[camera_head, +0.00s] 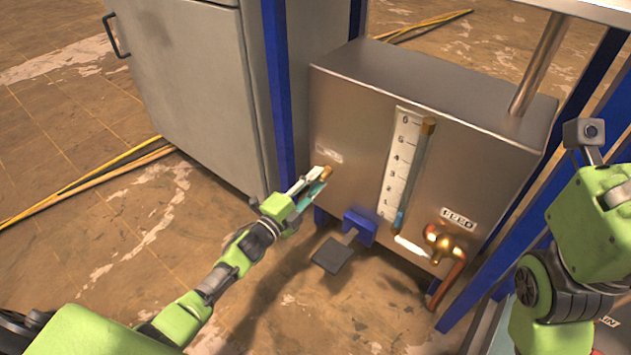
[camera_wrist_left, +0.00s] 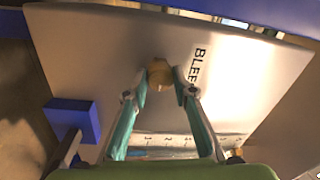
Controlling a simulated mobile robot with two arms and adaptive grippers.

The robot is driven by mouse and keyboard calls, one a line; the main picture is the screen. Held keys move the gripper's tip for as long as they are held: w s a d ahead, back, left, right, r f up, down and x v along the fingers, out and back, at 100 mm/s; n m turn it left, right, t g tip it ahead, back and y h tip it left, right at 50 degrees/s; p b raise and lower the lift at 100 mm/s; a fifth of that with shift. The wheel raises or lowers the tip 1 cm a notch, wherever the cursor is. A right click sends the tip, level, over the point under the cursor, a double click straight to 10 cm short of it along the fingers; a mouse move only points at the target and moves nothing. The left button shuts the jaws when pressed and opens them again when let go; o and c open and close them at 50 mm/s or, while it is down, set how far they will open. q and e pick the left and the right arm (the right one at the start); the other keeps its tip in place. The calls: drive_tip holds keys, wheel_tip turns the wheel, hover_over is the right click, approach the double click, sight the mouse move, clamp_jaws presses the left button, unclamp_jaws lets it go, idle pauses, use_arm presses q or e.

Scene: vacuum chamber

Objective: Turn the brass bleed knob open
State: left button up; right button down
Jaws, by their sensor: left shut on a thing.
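The brass bleed knob (camera_head: 327,172) is a small knob on the left part of the steel tank's front face, just below a small label. In the left wrist view the brass knob (camera_wrist_left: 159,75) shows between the fingertips, beside the black "BLEE…" lettering (camera_wrist_left: 197,66). My left gripper (camera_head: 318,180) reaches it from the lower left, its fingers shut on the knob's sides. In the left wrist view the gripper (camera_wrist_left: 160,92) has one finger on each side of the knob. My right gripper is out of view; only part of my right arm shows at the right edge.
The steel tank (camera_head: 430,85) carries a sight gauge (camera_head: 402,165) with a numbered scale. A brass valve (camera_head: 444,243) with a copper pipe sits lower right. A blue bracket with a dark pedal (camera_head: 332,256) juts out below. Blue frame posts (camera_head: 277,90) flank the tank; a grey cabinet (camera_head: 190,80) stands left.

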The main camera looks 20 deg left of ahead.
use_arm(q)
drive_tip(key=shift+f, duration=0.1)
idle(0.3)
drive_tip(key=o, duration=1.1)
drive_tip(key=shift+s, duration=0.1)
drive_tip(key=v, duration=1.1)
drive_tip(key=shift+s+a, duration=0.1)
drive_tip(key=shift+s, duration=0.3)
